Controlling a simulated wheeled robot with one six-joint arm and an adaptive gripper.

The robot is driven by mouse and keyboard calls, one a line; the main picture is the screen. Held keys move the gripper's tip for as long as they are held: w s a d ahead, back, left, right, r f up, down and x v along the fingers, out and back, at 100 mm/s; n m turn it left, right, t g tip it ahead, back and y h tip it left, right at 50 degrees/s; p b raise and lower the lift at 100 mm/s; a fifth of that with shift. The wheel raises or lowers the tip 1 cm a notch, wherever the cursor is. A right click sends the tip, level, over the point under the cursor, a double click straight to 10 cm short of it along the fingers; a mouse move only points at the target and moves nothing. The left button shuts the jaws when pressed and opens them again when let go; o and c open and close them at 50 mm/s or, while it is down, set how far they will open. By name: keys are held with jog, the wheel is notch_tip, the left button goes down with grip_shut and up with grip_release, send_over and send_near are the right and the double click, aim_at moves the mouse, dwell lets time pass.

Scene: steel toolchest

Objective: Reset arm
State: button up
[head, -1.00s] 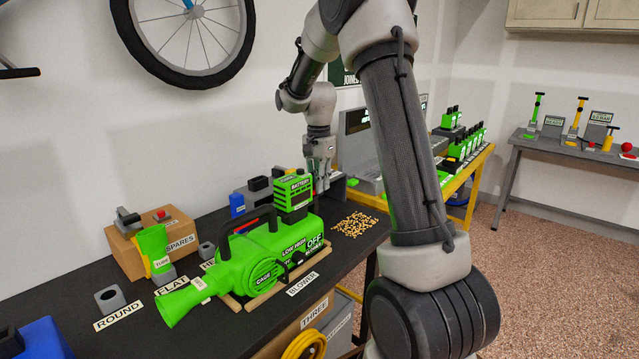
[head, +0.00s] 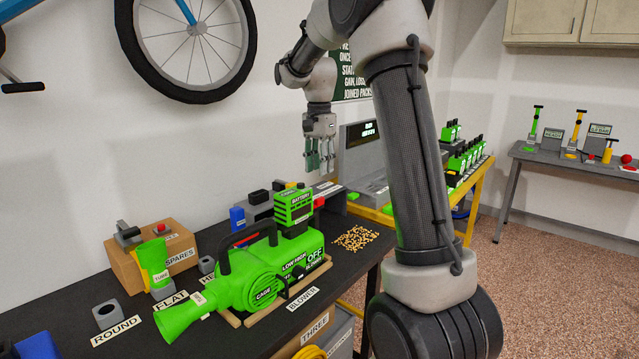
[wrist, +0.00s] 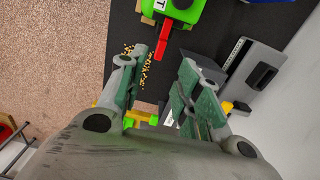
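My gripper (head: 320,158) hangs fingers-down above the back of the dark workbench, up and to the right of the green battery (head: 292,207). In the wrist view its fingers (wrist: 165,65) are spread apart with nothing held between them. The battery stands upright on the green blower (head: 270,275), which lies on its wooden cradle at the bench's front. My gripper does not touch either of them.
Wood pellets (head: 356,238) are scattered on the bench right of the blower. A cardboard spares box (head: 150,258) stands at left. A yellow-framed table (head: 462,200) with green battery packs is behind my arm. Open air surrounds my gripper.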

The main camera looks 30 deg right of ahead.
notch_tip(320, 180, up, 2)
jog(key=shift+r, duration=0.15)
dwell(0.5)
jog(key=s+a+n+t, duration=0.2)
jog(key=s+n, duration=0.5)
jog(key=s, duration=0.9)
jog(key=s+a+n+t, duration=0.2)
jog(key=s+a+n, duration=0.2)
jog(key=s, duration=1.1)
jog(key=n, duration=0.2)
jog(key=shift+s+f+n, duration=0.35)
jog(key=shift+n, duration=0.05)
